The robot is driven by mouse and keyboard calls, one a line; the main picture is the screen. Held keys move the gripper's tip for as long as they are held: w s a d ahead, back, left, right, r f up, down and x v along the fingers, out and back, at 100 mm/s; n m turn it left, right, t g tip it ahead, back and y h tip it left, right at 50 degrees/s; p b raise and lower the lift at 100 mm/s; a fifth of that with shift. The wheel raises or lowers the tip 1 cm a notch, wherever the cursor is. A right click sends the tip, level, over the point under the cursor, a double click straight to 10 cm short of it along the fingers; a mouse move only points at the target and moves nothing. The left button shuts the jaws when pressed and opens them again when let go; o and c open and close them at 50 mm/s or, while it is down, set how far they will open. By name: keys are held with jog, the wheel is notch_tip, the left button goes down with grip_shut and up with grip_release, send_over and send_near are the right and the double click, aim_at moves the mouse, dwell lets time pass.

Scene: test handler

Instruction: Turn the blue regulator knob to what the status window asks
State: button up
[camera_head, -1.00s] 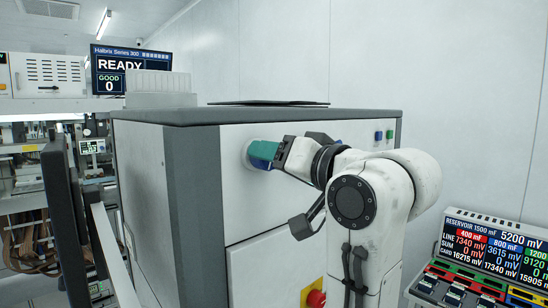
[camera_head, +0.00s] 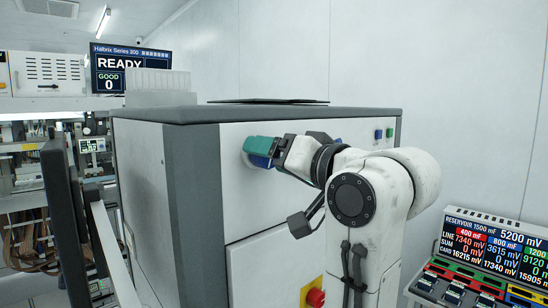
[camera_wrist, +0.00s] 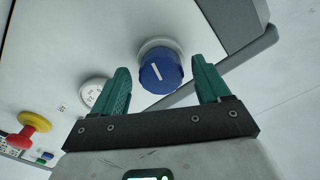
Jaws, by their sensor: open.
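The blue regulator knob (camera_wrist: 160,74), with a white pointer line, sticks out of the white panel in the wrist view. My gripper (camera_wrist: 163,82) is open, with its green fingers on either side of the knob and a gap showing at each side. In the head view the gripper (camera_head: 262,147) is at the front panel and partly hides the knob (camera_head: 258,161). The status window (camera_head: 131,70) at the upper left reads "Halbrix Series 300", "READY" and "GOOD 0". No knob setting is readable on it.
A red button on yellow (camera_head: 315,298) sits low on the machine front; it also shows in the wrist view (camera_wrist: 30,130). Beside the knob is a round white gauge (camera_wrist: 92,92). A panel with voltage readings (camera_head: 490,245) stands at the lower right.

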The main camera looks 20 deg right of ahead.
jog(key=b+v, duration=0.3)
jog(key=v, duration=0.7)
jog(key=shift+s, duration=0.4)
jog(key=shift+d, duration=0.1)
jog(key=w+a+n+p, duration=0.3)
jog(key=w+n, duration=0.1)
jog(key=w, duration=0.6)
jog(key=shift+w+a, duration=0.15)
jog(key=shift+a, duration=0.1)
jog(key=shift+c, duration=0.2)
jog(key=c, duration=1)
